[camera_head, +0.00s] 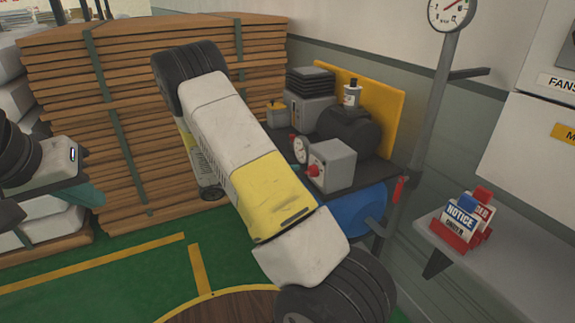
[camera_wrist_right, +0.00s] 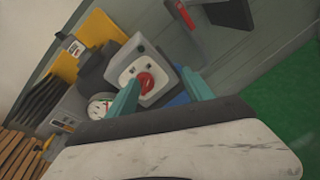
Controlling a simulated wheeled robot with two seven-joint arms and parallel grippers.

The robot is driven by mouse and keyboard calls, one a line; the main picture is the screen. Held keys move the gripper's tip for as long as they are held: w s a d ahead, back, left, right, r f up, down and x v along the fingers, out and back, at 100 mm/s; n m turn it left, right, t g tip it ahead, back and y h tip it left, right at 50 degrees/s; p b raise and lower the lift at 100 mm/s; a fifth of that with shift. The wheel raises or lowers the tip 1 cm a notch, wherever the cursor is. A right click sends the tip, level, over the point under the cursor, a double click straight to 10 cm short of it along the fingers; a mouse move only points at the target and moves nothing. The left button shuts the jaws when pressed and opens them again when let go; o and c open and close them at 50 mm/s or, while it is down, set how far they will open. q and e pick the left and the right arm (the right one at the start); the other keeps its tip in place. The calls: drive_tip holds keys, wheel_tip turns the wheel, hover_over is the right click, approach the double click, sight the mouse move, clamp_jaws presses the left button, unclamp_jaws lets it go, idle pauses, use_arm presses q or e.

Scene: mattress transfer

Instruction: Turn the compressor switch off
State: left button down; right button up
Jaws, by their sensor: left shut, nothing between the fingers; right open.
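The compressor (camera_head: 348,130) stands against the wall, with a blue tank (camera_head: 357,208) below. Its grey switch box (camera_head: 338,163) carries a red knob (camera_head: 313,171). In the right wrist view the red knob (camera_wrist_right: 144,82) sits on a white plate on the box (camera_wrist_right: 160,58). My right gripper (camera_wrist_right: 160,76) is open, with its teal fingers on either side of the knob in that view; I cannot tell whether they touch it. In the head view my right arm hides this gripper. My left gripper (camera_head: 92,194) is shut and empty at the far left, away from the compressor.
A dial gauge (camera_head: 300,150) is beside the switch box. A grey post with a gauge (camera_head: 452,12) stands to the right, near a shelf (camera_head: 440,238) holding notice tags (camera_head: 462,217). Stacked wooden boards (camera_head: 130,120) fill the back left. Green floor (camera_head: 130,285) is open in front.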

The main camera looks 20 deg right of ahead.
sight(308, 173)
drive_tip(key=w+d+f+n+t, duration=0.1)
drive_tip(key=d, duration=0.1)
drive_tip(key=w+d+n+t+h, duration=0.1)
drive_tip(key=w+d, duration=0.1)
drive_tip(key=w+d+f+n+t+h, duration=0.1)
drive_tip(key=d, duration=0.1)
drive_tip(key=shift+w+d+f, duration=0.3)
drive_tip(key=shift+d, duration=0.1)
clamp_jaws()
